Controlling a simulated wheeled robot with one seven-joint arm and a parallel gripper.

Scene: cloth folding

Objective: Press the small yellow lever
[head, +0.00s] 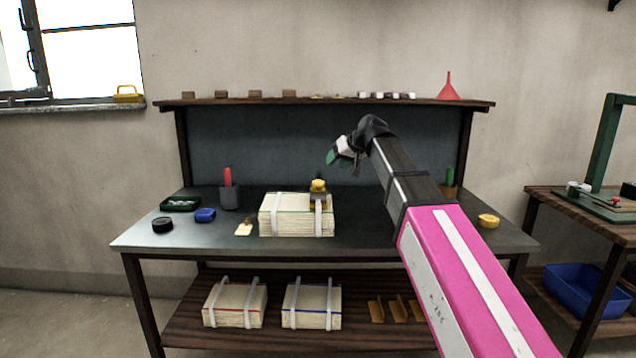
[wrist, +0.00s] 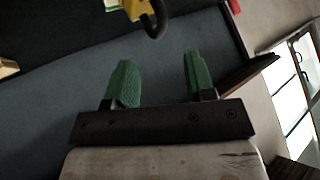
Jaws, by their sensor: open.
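A small yellow piece (head: 318,186) sits on a dark and yellow device on top of a cream strapped stack (head: 285,215) on the workbench. It is too small to tell whether this piece is the lever. My gripper (head: 338,157) is above and slightly right of the device, apart from it, in front of the blue-grey back panel. In the wrist view its two green fingertips (wrist: 160,78) are spread with nothing between them. A yellow part (wrist: 136,8) with a dark hook shows at that view's top edge, partly cut off, beyond the fingertips.
The bench (head: 185,238) also holds a dark cup (head: 230,198), a blue item (head: 205,215), a black round item (head: 162,225) and a yellow round item (head: 488,220). A shelf (head: 330,101) with small items runs above the back panel. Bare bench lies right of the stack.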

